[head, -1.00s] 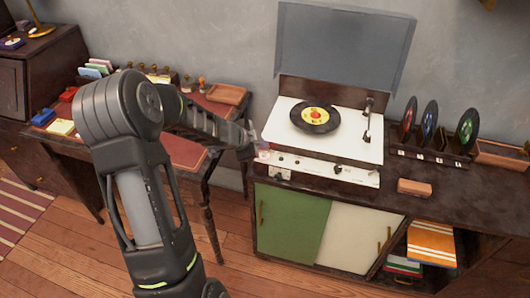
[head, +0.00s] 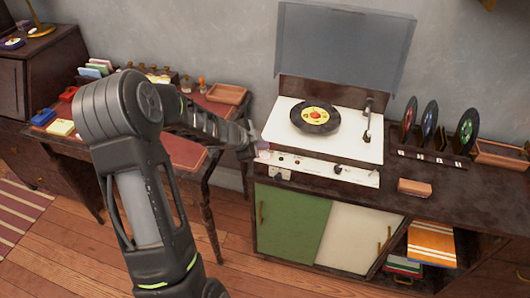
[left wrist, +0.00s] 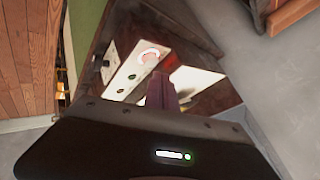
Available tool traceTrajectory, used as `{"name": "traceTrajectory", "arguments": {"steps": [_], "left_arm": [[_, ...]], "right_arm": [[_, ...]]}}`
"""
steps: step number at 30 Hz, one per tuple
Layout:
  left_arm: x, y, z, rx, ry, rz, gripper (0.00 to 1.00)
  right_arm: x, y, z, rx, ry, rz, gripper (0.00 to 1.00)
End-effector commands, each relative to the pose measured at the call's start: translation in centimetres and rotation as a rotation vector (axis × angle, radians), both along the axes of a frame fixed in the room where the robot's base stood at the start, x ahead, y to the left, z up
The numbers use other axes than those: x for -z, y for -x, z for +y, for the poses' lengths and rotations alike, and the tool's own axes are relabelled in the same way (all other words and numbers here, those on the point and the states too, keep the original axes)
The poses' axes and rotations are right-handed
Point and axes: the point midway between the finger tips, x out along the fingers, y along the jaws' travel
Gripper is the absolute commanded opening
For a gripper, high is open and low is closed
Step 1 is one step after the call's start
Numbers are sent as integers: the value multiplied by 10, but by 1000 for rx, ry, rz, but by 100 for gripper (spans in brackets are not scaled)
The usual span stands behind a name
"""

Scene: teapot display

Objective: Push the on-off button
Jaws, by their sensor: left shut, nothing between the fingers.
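The record player (head: 345,131) stands on the cabinet with its lid up and a black record (head: 315,117) on the platter. Its pale front panel (head: 310,168) has small knobs. A round button with a glowing pinkish-red ring (left wrist: 149,56) shows on the panel in the left wrist view; in the head view a pink glow (head: 264,155) is at the panel's left end. My left gripper (head: 258,145) is shut and empty, close to that end. In the left wrist view its fingers (left wrist: 162,88) appear just beside the ring. Contact cannot be told. My right gripper is out of view.
Several records stand in a rack (head: 435,150) to the right. A brown block (head: 415,187) lies on the cabinet top (head: 385,205). A desk (head: 185,150) with small items and a tray (head: 227,93) is on the left, below my arm.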

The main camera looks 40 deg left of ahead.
Motion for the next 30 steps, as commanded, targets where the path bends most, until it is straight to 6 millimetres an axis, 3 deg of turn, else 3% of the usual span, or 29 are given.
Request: {"name": "traceTrajectory", "arguments": {"steps": [30], "left_arm": [[12,0,0,-1,1,0,0]], "right_arm": [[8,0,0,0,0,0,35]]}}
